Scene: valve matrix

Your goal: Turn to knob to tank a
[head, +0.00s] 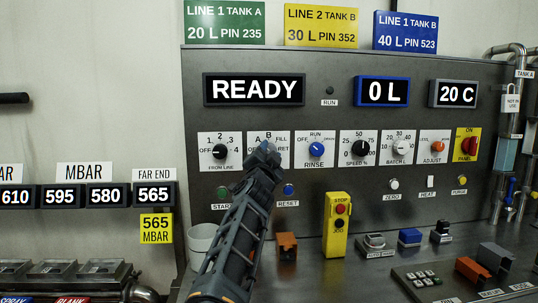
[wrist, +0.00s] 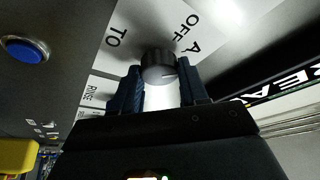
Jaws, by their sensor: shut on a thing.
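The tank knob, a dark round knob (wrist: 158,64), stands on a white plate (wrist: 195,22) whose print in the wrist view includes TO, OFF and A. My gripper (wrist: 160,80) is shut on this knob, with one dark finger on each side of it. A short pale mark shows on the knob's face, but I cannot tell which label it points to. In the head view my gripper (head: 265,150) covers the knob on the plate printed A, B, FILL, OFF and RET (head: 268,136).
A READY display (head: 254,89) is above; a blue button (head: 288,189) is below. A yellow STOP box (head: 336,228) stands lower right. Signs (head: 225,23) stand on top.

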